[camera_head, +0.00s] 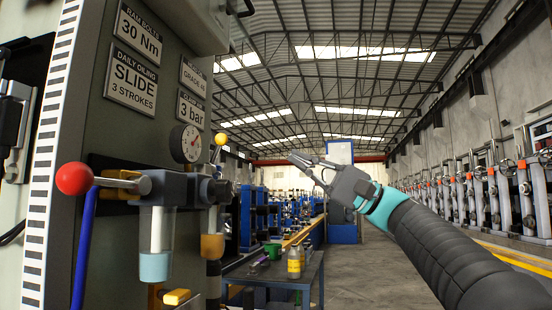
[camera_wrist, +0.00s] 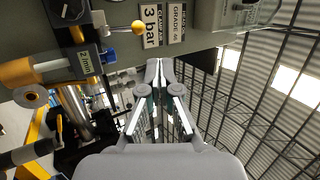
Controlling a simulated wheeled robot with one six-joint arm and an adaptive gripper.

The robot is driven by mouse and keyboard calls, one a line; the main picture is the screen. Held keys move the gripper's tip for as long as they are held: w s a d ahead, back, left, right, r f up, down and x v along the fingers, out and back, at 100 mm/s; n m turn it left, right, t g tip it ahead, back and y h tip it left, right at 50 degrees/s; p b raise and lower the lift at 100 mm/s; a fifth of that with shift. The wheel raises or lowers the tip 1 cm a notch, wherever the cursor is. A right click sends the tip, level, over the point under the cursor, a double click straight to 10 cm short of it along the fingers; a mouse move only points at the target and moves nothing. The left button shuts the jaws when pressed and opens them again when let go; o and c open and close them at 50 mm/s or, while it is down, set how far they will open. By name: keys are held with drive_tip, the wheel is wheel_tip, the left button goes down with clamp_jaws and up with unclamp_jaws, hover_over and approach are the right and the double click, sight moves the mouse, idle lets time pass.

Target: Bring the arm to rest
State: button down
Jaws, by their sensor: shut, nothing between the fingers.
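My arm reaches in from the lower right of the head view. My gripper (camera_head: 297,162) is held up in the air in the middle of that view, pointing left toward the machine. Its fingers look close together, with nothing between them. In the wrist view my gripper (camera_wrist: 160,66) shows from behind, with its fingertips together and empty. It appears apart from the machine's panel. Nothing in view is hidden by the fingers except part of the background.
The grey machine (camera_head: 130,130) on the left carries a red-knobbed lever (camera_head: 75,178), a gauge (camera_head: 187,144) and a yellow knob (camera_head: 221,139). A low table (camera_head: 262,277) holds a yellow bottle (camera_head: 294,262) and a green container (camera_head: 272,250). Open floor (camera_head: 375,270) lies beyond.

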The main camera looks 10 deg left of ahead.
drive_tip(key=w+f+m+t+h, duration=0.3)
drive_tip(key=w+f+t, duration=0.1)
drive_tip(key=f, duration=0.4)
drive_tip(key=w+f+m+t+h, duration=0.2)
drive_tip(key=w+f+t, duration=0.15)
drive_tip(key=f, duration=0.45)
wheel_tip(320, 180, down, 14)
drive_tip(key=s+d+m+h, duration=0.2)
drive_tip(key=h, duration=0.4)
drive_tip(key=s+d+f+n+h, duration=0.1)
drive_tip(key=s+d+f+h, duration=0.35)
drive_tip(key=f, duration=0.35)
drive_tip(key=s+d+f+n+h, duration=0.1)
drive_tip(key=s+d+f+h, duration=0.25)
drive_tip(key=s+f, duration=0.35)
drive_tip(key=s+d+f+n+h, duration=0.1)
drive_tip(key=s+d+f, duration=0.3)
drive_tip(key=s, duration=0.4)
drive_tip(key=s+d+f+n+t+h, duration=0.1)
drive_tip(key=s+d+f+h, duration=0.2)
drive_tip(key=s+d+f, duration=0.2)
drive_tip(key=shift+s+d+f+n+h, duration=0.3)
drive_tip(key=shift+s+d, duration=0.8)
drive_tip(key=shift+s, duration=1)
